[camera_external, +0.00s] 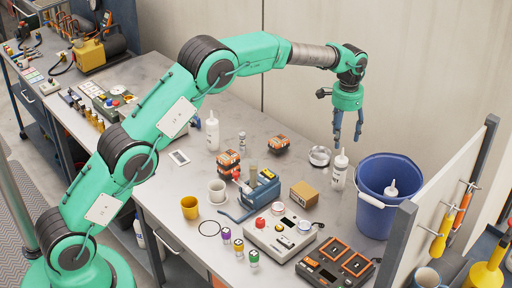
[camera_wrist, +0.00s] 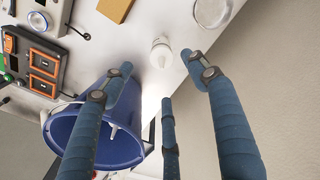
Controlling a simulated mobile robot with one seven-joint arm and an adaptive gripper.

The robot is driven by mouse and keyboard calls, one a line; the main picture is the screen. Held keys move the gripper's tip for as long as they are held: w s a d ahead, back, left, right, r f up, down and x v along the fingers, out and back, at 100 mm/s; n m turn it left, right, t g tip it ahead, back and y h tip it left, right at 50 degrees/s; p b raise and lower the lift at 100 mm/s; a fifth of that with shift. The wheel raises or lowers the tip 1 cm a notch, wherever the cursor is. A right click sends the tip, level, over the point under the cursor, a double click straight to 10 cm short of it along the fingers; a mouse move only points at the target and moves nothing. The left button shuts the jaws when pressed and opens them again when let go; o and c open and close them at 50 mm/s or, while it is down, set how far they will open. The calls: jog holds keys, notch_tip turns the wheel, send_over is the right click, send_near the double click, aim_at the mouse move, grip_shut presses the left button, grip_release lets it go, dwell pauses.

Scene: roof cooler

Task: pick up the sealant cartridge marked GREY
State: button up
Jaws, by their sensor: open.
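Three white nozzle-tipped bottles look like sealant cartridges, but I cannot read their markings. One cartridge (camera_external: 340,172) stands upright left of the blue bucket; it seems to be the one between the fingers' far ends in the wrist view (camera_wrist: 161,54). A second cartridge (camera_external: 391,189) is inside the blue bucket (camera_external: 372,216), mostly hidden, with its white tip showing in the wrist view (camera_wrist: 113,129). A third cartridge (camera_external: 212,132) stands at the back left of the bench. My gripper (camera_external: 347,138) is open and empty, pointing down above the bench near the first cartridge.
A cardboard box (camera_external: 304,194), a glass dish (camera_external: 319,156) and orange-black packs (camera_external: 278,143) are nearby on the bench. The bucket also shows in the wrist view (camera_wrist: 62,132). A pale panel (camera_external: 440,190) with hung tools stands at the right.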

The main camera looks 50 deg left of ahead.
aim_at(342, 158)
jog(key=shift+w+d+f, duration=0.1)
jog(key=shift+w+f, duration=0.1)
jog(key=shift+f, duration=0.25)
jog(key=shift+w+d+f, duration=0.1)
jog(key=shift+w+f, duration=0.05)
jog(key=shift+f, duration=0.25)
jog(key=shift+f+b, duration=0.45)
jog(key=shift+f, duration=3.85)
jog(key=shift+f+b, duration=0.45)
jog(key=shift+f, duration=2.15)
grip_shut()
